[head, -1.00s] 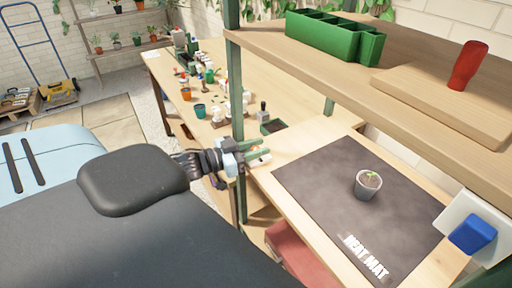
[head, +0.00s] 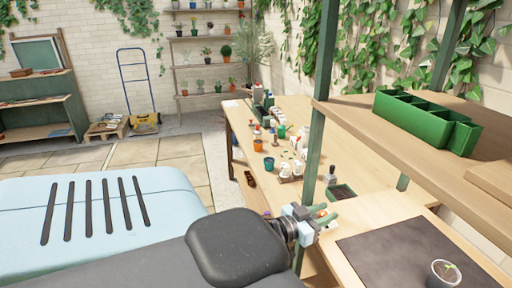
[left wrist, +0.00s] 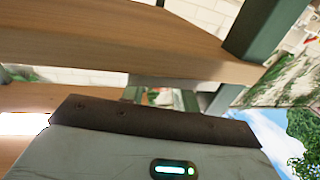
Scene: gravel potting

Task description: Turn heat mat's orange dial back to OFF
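The dark heat mat (head: 385,248) lies on the wooden bench at the lower right of the head view, cut off by the frame. My left gripper (head: 325,215) is at the bench's left edge beside the mat, close to the green shelf post. Its two green fingers look apart. A small white and orange patch shows between and behind them, likely the mat's control with its dial; its setting is too small to read. In the left wrist view, the gripper body hides most of the fingers and no dial shows. My right gripper is not in view.
A wooden shelf (head: 400,140) with a green divided tray (head: 425,120) overhangs the mat. Several pots and bottles crowd the far bench.

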